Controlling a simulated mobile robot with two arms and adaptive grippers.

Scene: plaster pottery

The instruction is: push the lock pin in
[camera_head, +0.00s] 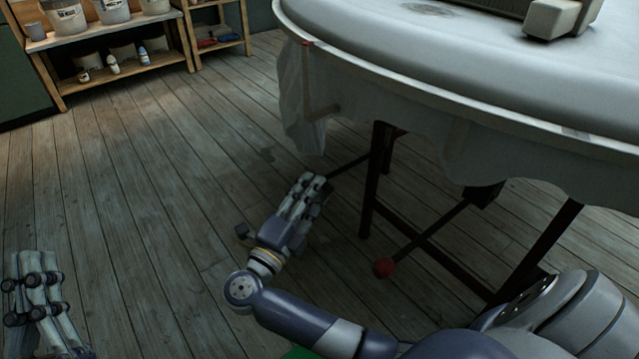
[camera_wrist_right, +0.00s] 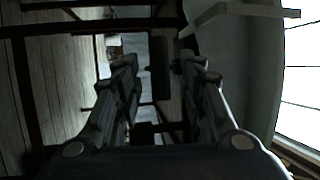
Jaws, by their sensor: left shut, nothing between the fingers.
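I cannot make out a lock pin for certain. A dark rod with a red ball (camera_head: 383,267) on its end slants out from a dark block (camera_head: 484,193) under the table (camera_head: 480,85). My right gripper (camera_head: 314,183) is beside and below the table edge, left of the table leg. Its fingers stand apart in the right wrist view (camera_wrist_right: 157,66), with nothing clearly held; a dark upright bar shows beyond them. My left gripper (camera_head: 30,257) is shut and empty over the floor at the lower left, far from the table.
A cloth (camera_head: 305,115) hangs under the table rim. Dark table legs (camera_head: 375,180) and bars stand right of my right gripper. A grey block (camera_head: 560,18) rests on the table. A wooden shelf (camera_head: 120,78) with buckets stands at the back left. The floor between is clear.

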